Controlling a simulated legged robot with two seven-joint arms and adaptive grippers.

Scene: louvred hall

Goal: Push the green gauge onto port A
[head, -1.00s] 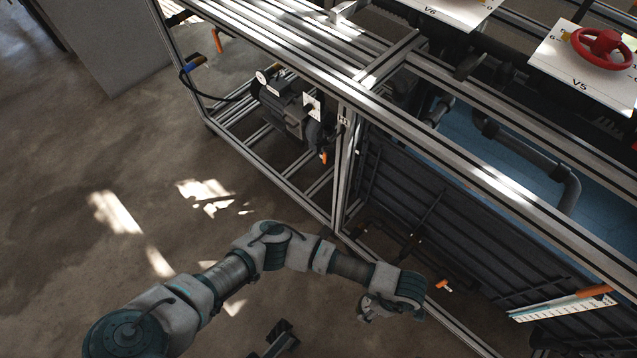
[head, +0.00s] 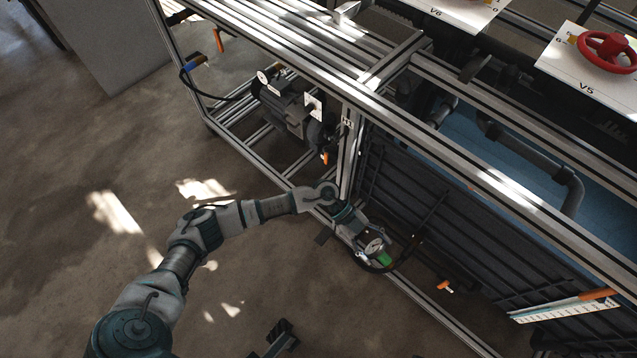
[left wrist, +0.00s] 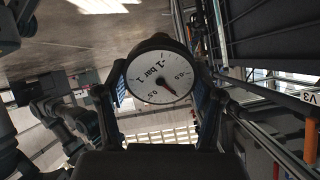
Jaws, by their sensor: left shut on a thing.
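My left gripper (head: 372,253) is shut on the gauge, low in front of the bench frame and beside the dark ribbed panel. The green gauge (head: 384,259) shows a small round dial and a green part between the fingers in the head view. In the left wrist view the gauge (left wrist: 159,77) faces the camera, with a white dial marked in bar, upside down, and a finger on each side. The gauge is held in the air. I cannot make out port A in either view.
The metal frame rail (head: 480,182) runs diagonally above and right of my gripper. A motor (head: 285,105) stands on the lower frame at left. A red handwheel (head: 606,50) sits at upper right, and an orange-handled valve (head: 445,287) is low on the panel. The floor at left is clear.

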